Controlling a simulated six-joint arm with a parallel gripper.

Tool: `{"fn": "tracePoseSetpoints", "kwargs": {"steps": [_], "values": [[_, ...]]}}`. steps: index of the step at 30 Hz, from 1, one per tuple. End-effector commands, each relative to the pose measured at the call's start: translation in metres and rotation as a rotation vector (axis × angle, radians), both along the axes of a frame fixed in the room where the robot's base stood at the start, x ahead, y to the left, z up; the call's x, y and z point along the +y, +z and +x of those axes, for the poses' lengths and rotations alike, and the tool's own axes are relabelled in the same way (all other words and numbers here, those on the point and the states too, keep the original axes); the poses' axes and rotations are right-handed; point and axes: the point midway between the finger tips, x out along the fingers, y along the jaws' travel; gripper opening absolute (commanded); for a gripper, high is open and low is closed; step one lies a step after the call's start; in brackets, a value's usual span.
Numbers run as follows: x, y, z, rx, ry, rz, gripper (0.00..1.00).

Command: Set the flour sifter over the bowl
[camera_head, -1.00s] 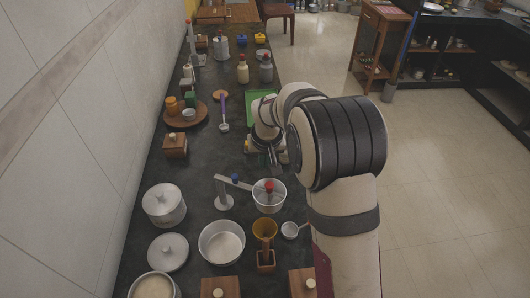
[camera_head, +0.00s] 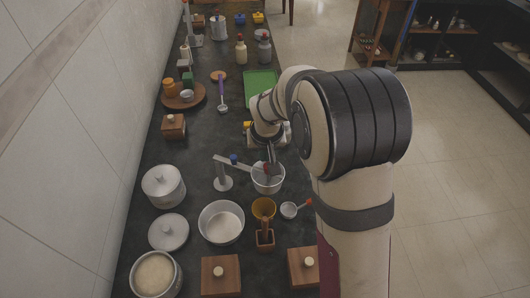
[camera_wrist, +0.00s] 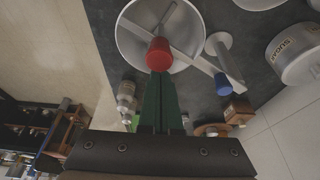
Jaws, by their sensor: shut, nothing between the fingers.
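A round metal vessel (camera_head: 268,182) stands right of a small upright metal stand (camera_head: 222,184). A flat bar with a blue knob (camera_head: 234,159) runs from the stand over the vessel. A red knob (camera_wrist: 158,54) sits above the vessel. I cannot tell for sure which parts make up the flour sifter. A wide, shallow metal bowl (camera_head: 221,223) stands nearer, to the lower left of the vessel. My gripper (camera_wrist: 160,80) is shut and empty. Its green fingertips are right at the red knob in the wrist view; I cannot tell whether they touch it.
A lidded canister (camera_head: 163,186), a loose lid (camera_head: 168,232) and an open canister (camera_head: 155,275) line the left. A green board (camera_head: 260,84) lies farther back.

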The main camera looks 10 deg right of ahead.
Motion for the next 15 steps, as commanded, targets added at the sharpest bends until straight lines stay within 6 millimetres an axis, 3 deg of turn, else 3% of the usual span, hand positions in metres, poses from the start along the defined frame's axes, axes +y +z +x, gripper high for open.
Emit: {"fn": "tracePoseSetpoints", "kwargs": {"steps": [15], "values": [[0.010,0.000,-0.025,0.001,-0.196,-0.001,0.00]]}}
